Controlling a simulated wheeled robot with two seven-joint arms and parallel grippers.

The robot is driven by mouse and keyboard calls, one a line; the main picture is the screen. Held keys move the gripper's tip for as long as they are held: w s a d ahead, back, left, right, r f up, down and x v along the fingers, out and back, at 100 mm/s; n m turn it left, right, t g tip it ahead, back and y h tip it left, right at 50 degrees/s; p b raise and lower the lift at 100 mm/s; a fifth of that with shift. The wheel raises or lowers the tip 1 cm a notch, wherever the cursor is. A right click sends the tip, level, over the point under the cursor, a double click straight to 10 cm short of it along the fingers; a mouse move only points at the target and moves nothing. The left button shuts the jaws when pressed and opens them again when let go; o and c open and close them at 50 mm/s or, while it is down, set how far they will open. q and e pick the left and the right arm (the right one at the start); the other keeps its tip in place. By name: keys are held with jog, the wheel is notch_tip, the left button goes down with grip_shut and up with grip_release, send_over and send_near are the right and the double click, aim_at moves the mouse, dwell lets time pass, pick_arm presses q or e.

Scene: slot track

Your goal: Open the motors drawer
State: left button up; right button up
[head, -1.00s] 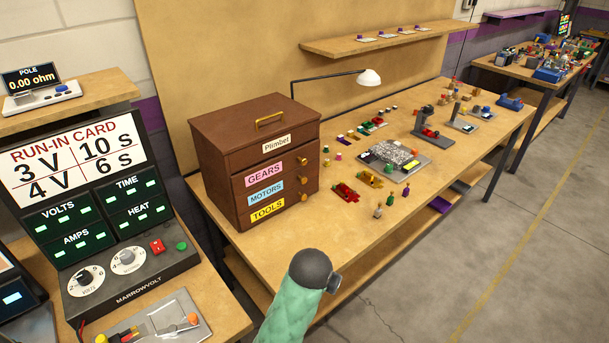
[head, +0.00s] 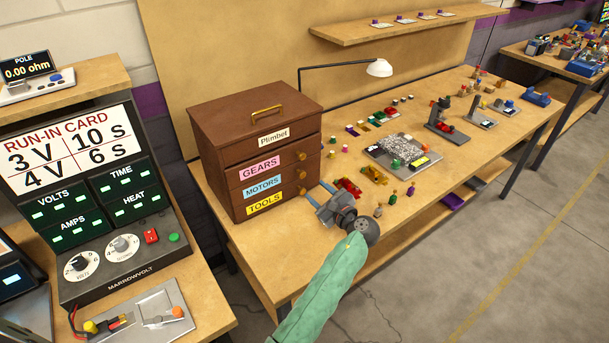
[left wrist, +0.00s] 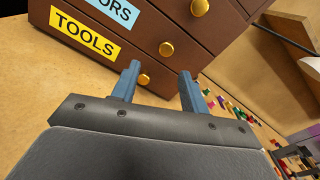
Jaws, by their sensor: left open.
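The brown wooden drawer box (head: 215,160) stands on the workbench, with drawers labelled GEARS, MOTORS and TOOLS. The motors drawer (head: 290,182) is closed, in the middle of the three, with a blue label and a round brass knob. In the left wrist view the motors label (left wrist: 113,10) shows at the top, cut off, above the yellow TOOLS label (left wrist: 85,34). My left gripper (head: 317,194) is open and empty in front of the box's lower right. In the left wrist view its fingers (left wrist: 158,82) point at the lower drawers, apart from the knobs. My right gripper is not in view.
Small red and yellow parts (head: 374,174) lie on the bench just right of my left gripper. A run-in machine (head: 115,245) stands at the left. Bare bench top lies in front of the box.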

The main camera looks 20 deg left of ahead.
aim_at(304, 175)
pick_arm(q)
jog(key=w+a+m+p, duration=0.1)
jog(key=w+a+m, duration=0.1)
jog(key=w+a+r+m+p, duration=0.1)
jog(key=w+a+m, duration=0.1)
jog(key=shift+a+r+m+t, duration=0.1)
jog(key=shift+a+m+t, duration=0.2)
jog(key=shift+m, duration=0.1)
jog(key=shift+p+x, duration=0.45)
jog(key=shift+x, duration=0.4)
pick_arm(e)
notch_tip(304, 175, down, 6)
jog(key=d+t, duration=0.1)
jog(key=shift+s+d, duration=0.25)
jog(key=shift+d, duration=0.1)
pick_arm(q)
grip_shut()
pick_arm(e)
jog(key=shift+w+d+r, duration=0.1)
